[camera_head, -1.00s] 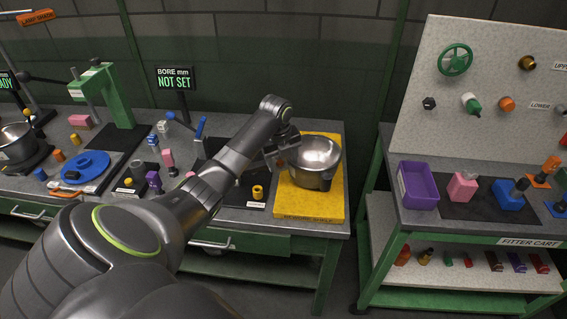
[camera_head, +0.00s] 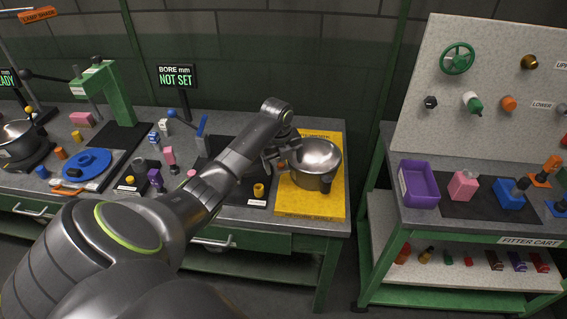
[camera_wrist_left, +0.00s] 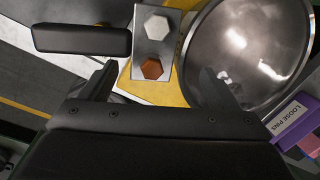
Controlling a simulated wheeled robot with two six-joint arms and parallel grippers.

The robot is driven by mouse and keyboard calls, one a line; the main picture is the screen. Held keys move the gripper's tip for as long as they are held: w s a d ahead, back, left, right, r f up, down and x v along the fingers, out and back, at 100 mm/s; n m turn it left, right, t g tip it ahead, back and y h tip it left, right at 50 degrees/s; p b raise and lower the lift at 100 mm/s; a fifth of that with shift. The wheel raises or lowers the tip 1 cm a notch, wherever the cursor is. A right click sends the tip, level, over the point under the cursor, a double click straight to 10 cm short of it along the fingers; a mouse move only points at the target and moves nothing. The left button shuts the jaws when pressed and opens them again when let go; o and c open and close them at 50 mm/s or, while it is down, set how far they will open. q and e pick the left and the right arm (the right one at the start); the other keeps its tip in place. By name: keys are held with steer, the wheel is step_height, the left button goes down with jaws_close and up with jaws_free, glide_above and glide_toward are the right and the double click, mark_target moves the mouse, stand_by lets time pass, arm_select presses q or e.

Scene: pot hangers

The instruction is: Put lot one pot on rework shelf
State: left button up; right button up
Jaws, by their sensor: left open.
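A steel pot (camera_head: 314,160) sits upright on a yellow board (camera_head: 308,208) at the right end of the bench. It also shows at the upper right of the left wrist view (camera_wrist_left: 245,45). My left gripper (camera_head: 283,150) is open and empty at the pot's left side. In the wrist view its fingers (camera_wrist_left: 158,85) stand apart, the right one overlapping the pot's edge; contact cannot be told. A metal plate with a pale hexagon and an orange one (camera_wrist_left: 153,50) shows between and beyond the fingers, beside a black bar (camera_wrist_left: 82,40). My right gripper is not in view.
Another pot (camera_head: 16,138) stands at the far left. A green press (camera_head: 112,95), a blue disc (camera_head: 87,163) and small parts crowd the bench. A purple bin (camera_head: 419,184) stands on the cart to the right, across a gap.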

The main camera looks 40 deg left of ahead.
arm_select(q)
step_height(320, 180, up, 11)
steer(key=s+b, duration=0.1)
steer(key=b, duration=0.1)
steer(key=shift+s+r, duration=0.2)
steer(key=shift+s, duration=0.2)
steer(key=shift+d, duration=0.1)
